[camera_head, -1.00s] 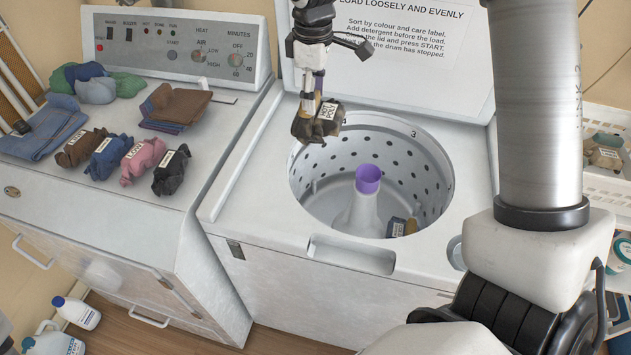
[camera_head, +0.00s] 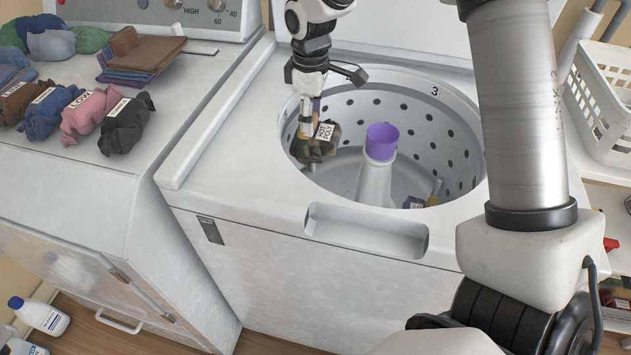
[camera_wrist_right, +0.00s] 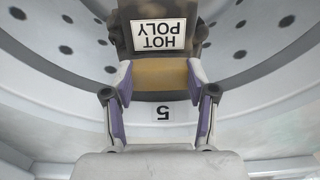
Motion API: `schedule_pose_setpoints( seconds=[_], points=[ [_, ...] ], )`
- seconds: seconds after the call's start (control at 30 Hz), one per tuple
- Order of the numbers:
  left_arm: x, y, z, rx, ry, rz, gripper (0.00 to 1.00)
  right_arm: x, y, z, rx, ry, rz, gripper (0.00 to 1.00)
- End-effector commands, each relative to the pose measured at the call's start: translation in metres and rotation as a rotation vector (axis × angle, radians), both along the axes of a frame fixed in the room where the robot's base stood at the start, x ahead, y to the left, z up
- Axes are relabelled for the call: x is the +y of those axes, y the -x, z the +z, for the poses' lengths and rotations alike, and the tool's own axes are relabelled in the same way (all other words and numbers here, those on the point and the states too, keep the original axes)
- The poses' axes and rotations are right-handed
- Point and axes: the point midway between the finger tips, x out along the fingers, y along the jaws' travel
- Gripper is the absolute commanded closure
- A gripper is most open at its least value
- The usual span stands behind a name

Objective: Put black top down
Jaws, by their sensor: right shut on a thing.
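The dark blackish-brown top (camera_head: 318,152) with a white "HOT POLY" label hangs crumpled from my right gripper (camera_head: 308,122). It is at the left side of the washer drum (camera_head: 350,108), within the drum opening. In the right wrist view the top (camera_wrist_right: 123,38) shows at the upper middle, between the fingers of my right gripper (camera_wrist_right: 160,78), with the perforated drum wall behind it. Whether the top touches the drum wall or floor is hard to tell. My left gripper is out of view.
Labelled bundles, including a black one (camera_head: 125,128), lie on the dryer (camera_head: 75,185) at left. A white basket (camera_head: 605,100) is at right.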

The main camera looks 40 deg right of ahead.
Motion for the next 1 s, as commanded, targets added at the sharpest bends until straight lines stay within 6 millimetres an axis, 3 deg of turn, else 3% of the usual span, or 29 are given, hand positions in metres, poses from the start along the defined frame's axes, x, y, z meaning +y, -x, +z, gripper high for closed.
schedule_pose_setpoints(
  seconds=[0.43,0.8,1.0],
  points=[
    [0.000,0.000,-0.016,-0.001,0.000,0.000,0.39,0.000,0.002,-0.123,0.004,0.000,0.000,1.00],
    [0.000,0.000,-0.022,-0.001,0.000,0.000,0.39,0.000,0.001,-0.176,0.001,0.000,0.000,1.00],
    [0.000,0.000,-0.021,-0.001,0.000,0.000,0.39,0.000,0.001,-0.177,0.000,0.000,0.000,1.00]
  ],
)
